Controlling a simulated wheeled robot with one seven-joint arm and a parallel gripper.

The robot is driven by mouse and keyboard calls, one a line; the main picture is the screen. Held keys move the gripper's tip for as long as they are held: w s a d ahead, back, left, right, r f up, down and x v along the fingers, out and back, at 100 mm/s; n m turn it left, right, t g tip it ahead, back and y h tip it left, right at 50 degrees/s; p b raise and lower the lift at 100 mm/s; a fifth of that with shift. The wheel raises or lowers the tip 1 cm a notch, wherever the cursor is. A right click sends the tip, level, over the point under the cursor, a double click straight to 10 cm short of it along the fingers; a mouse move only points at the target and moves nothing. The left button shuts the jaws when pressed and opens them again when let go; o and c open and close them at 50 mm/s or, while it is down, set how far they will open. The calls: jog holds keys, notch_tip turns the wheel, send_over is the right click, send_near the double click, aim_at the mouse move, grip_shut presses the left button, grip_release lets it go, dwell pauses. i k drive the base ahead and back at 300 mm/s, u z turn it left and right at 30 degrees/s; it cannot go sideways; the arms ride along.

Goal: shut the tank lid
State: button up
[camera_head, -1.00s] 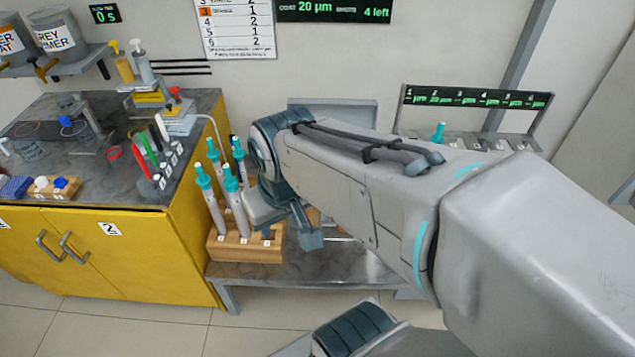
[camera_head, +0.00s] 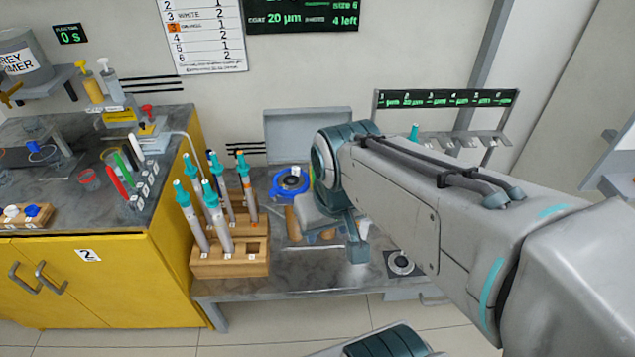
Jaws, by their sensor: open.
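A flat grey panel (camera_head: 307,135) stands upright at the back of the low metal bench; it looks like the raised tank lid. My arm hides part of the area in front of it, so I cannot make out the tank's body clearly. My gripper (camera_head: 340,238) points down over the bench, in front of and to the right of the panel, apart from it in the picture. It is open, with one finger showing and the other side partly hidden by the wrist. I see nothing held in it.
Wooden racks (camera_head: 230,266) of teal-topped rods stand left of my gripper. A blue ring-shaped item (camera_head: 290,183) lies behind it. A round dark-and-silver fixture (camera_head: 401,263) is at the bench's right front. A yellow cabinet (camera_head: 100,285) stands left; a hook rack (camera_head: 445,98) is at right.

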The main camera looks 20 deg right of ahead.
aim_at(288, 134)
jog(key=z, duration=0.35)
jog(key=i, duration=1)
jog(key=u, duration=0.05)
jog(key=k, duration=1.15)
jog(key=u, duration=0.25)
jog(key=i, duration=1.4)
jog(key=z, duration=0.45)
